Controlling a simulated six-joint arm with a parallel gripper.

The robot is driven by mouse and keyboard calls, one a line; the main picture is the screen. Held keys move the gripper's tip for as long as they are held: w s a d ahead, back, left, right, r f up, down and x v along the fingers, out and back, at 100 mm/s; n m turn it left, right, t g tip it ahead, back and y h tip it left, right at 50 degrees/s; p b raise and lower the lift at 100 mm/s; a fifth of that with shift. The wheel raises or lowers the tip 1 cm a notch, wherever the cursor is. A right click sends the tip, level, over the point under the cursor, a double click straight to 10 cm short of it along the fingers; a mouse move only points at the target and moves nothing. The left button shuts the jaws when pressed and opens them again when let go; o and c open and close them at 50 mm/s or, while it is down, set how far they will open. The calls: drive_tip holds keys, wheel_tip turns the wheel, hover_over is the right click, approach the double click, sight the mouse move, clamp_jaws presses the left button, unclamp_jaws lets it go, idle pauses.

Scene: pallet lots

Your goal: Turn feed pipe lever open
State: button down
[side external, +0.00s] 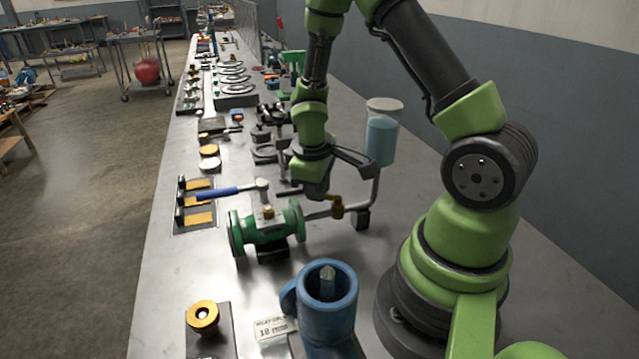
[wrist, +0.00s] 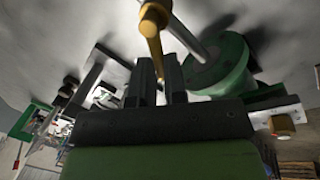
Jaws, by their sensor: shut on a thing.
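The feed pipe (side external: 318,214) runs from the green flanged valve toward the clear tank (side external: 382,140) of blue liquid. A small brass valve (side external: 337,207) sits on this pipe. My gripper (side external: 322,196) is low beside the brass valve, and its fingertips are hard to make out in the side view. In the wrist view my gripper (wrist: 158,62) has its two dark fingers closed on the narrow end of the yellow-brass lever (wrist: 151,32). The grey pipe (wrist: 186,32) passes close by the lever there. The lever's exact angle to the pipe is unclear.
The green valve (side external: 268,232) with a long blue handle (side external: 217,193) stands just left of my gripper. A blue cylindrical fitting (side external: 328,300) stands in front. Several parts crowd the bench behind. Bare metal bench (side external: 170,270) lies at the left front.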

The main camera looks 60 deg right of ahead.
drive_tip(key=n, duration=0.2)
drive_tip(key=a+n, duration=0.1)
drive_tip(key=n, duration=0.1)
drive_tip(key=s+n+t, duration=0.1)
drive_tip(key=n, duration=0.1)
drive_tip(key=shift+a, duration=0.35)
idle(0.5)
drive_tip(key=c, duration=1.2)
unclamp_jaws()
drive_tip(key=shift+o, duration=0.2)
